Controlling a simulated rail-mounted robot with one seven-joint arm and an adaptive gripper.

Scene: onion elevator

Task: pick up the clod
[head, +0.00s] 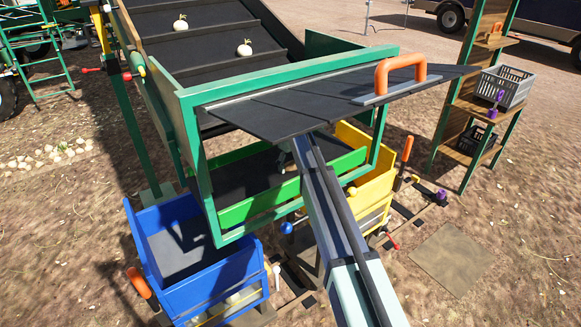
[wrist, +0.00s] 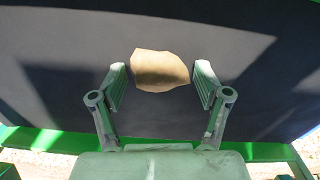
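The clod (wrist: 160,70) is a tan-brown, rounded lump on a dark flat surface (wrist: 60,65) in the wrist view. My gripper (wrist: 160,82) is open, with one finger on each side of the clod. Gaps show between the clod and both fingers. In the head view my arm reaches under the dark flap into the green-sided bin (head: 230,173). My fingertips and the clod are hidden there by the arm and the flap.
A dark flap with an orange handle (head: 400,68) hangs over my arm. A blue bin (head: 200,255) stands at left and a yellow bin (head: 375,195) at right. Two onions (head: 244,49) lie on the dark conveyor. A shelf with crates (head: 505,86) stands far right.

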